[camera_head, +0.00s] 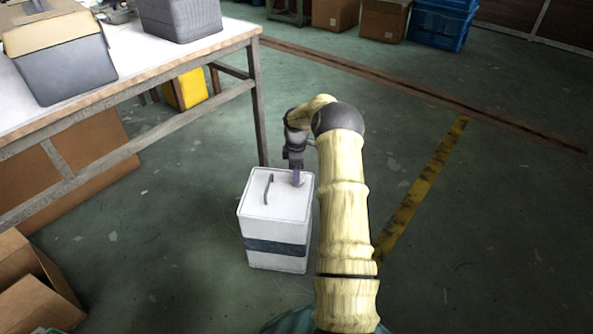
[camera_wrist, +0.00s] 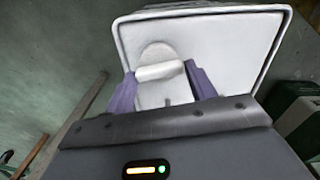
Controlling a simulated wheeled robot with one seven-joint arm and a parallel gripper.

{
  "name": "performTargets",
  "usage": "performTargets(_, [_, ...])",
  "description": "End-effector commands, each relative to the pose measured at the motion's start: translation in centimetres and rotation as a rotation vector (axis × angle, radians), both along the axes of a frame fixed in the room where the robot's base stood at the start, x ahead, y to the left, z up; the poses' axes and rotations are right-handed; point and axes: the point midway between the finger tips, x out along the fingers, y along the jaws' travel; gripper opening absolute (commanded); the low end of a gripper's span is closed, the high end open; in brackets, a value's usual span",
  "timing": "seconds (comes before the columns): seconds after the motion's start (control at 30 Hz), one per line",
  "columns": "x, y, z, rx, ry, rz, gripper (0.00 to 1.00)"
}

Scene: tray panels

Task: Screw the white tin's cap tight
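The white tin (camera_head: 276,225) is a squarish can with a dark blue band, upright on the floor below the robot's camera. A dark strap handle (camera_head: 268,189) lies along its top. My gripper (camera_head: 298,178) points down at the tin's far right top corner. In the wrist view, my gripper's two purple fingers (camera_wrist: 161,82) stand on either side of the white cap (camera_wrist: 160,71), with no clear gap at its ends. The tin's white top (camera_wrist: 225,45) fills the area behind. The cap's seat and thread are hidden.
A workbench (camera_head: 140,62) with grey bins stands on the left, its leg just behind the tin. Cardboard boxes (camera_head: 35,295) lie at lower left. Boxes and a blue crate (camera_head: 440,22) stand far back. The floor right of my arm is clear.

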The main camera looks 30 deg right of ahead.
Motion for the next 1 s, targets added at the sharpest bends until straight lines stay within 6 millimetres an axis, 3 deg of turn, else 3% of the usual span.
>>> performTargets(0.03, [0.00,0.00,0.01,0.000,0.000,0.000,0.45])
performTargets(0.1, [0.00,0.00,0.01,0.000,0.000,0.000,0.31])
performTargets(0.13, [0.00,0.00,0.01,0.000,0.000,0.000,0.30])
performTargets(0.57, [0.02,0.02,0.33,0.001,0.001,-0.062,0.30])
performTargets(1.0, [0.10,-0.04,0.58,0.000,0.001,-0.365,0.30])
